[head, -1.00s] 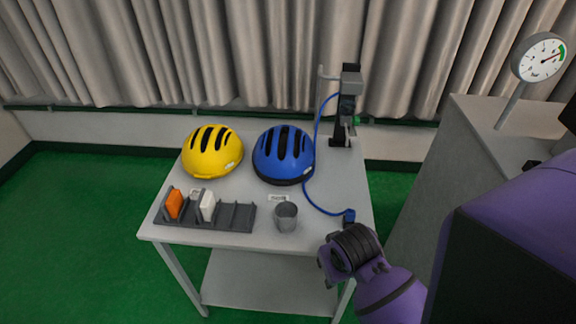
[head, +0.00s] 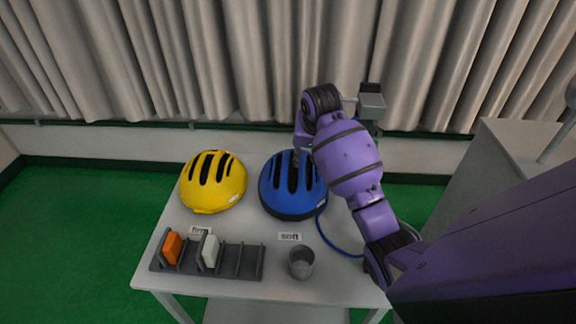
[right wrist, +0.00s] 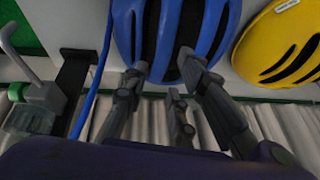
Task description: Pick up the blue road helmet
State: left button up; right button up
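The blue road helmet (head: 283,196) sits on the table, right of the yellow helmet (head: 213,182), with dark vent slots along its top. In the right wrist view the blue helmet (right wrist: 205,30) fills the upper middle. My right gripper (head: 297,156) is over the blue helmet's far side, partly hidden by its own arm. In the right wrist view the right gripper (right wrist: 163,68) has its fingers spread and overlapping the helmet's edge; nothing is between them. I cannot tell whether the fingertips touch the shell. My left gripper is not in view.
A grey rack (head: 207,260) with an orange block (head: 171,247) and a white block (head: 210,251) stands at the table's front left. A grey cup (head: 301,263) stands nearby. A dark stand (head: 371,101) and blue cable (head: 328,236) are at the right. A curtain hangs behind.

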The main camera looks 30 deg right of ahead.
aim_at(303, 162)
jog(key=shift+w+f, duration=0.3)
jog(key=shift+x, duration=0.85)
jog(key=shift+s+f, duration=0.1)
jog(key=shift+f, duration=0.2)
jog(key=x, duration=0.3)
jog(key=shift+w+f, duration=0.3)
jog(key=shift+w+d+f, duration=0.1)
jog(key=shift+w+f, duration=0.05)
jog(key=shift+f, duration=0.2)
grip_shut()
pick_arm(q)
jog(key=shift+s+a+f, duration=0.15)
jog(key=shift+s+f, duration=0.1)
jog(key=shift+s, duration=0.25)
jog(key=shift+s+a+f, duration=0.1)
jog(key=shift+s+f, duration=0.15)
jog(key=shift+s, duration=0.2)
